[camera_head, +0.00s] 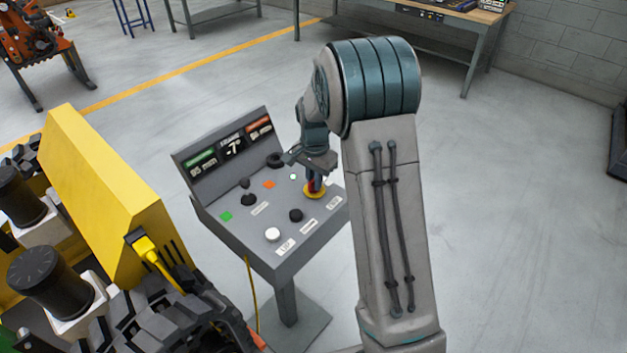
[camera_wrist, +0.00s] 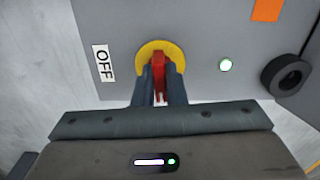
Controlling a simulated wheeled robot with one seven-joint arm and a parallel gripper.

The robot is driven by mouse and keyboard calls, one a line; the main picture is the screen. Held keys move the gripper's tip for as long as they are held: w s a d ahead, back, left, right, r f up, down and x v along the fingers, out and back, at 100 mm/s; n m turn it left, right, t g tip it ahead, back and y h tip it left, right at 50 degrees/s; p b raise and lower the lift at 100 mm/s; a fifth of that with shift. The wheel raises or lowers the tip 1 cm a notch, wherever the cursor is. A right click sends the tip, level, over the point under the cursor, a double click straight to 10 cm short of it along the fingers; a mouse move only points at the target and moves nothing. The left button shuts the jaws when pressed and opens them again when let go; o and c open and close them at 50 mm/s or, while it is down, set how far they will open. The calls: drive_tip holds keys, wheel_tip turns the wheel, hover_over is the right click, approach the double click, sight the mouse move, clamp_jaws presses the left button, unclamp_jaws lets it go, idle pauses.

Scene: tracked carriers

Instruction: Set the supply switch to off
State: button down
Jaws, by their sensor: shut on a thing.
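The supply switch is a red handle (camera_wrist: 158,66) on a round yellow plate (camera_wrist: 141,54), set on the sloped grey panel. My gripper (camera_wrist: 160,88) is shut on the red handle, one dark finger on each side. In the head view my gripper (camera_head: 315,181) comes down onto the switch from above. An OFF label (camera_wrist: 103,63) is left of the yellow plate in the wrist view. A lit green-white lamp (camera_wrist: 225,65) is right of it.
The grey console (camera_head: 243,220) carries a display (camera_head: 232,147), a white button (camera_head: 272,235), black knobs (camera_head: 296,215) and green and orange squares. A yellow machine (camera_head: 100,190) stands close on its left.

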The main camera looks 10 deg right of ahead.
drive_tip(key=n+b, duration=0.1)
drive_tip(key=n, duration=0.3)
drive_tip(key=n+b, duration=0.1)
drive_tip(key=n, duration=0.3)
drive_tip(key=shift+n, duration=0.3)
drive_tip(key=n+b, duration=0.1)
drive_tip(key=n, duration=0.3)
drive_tip(key=shift+n, duration=2.1)
drive_tip(key=c, duration=1.5)
unclamp_jaws()
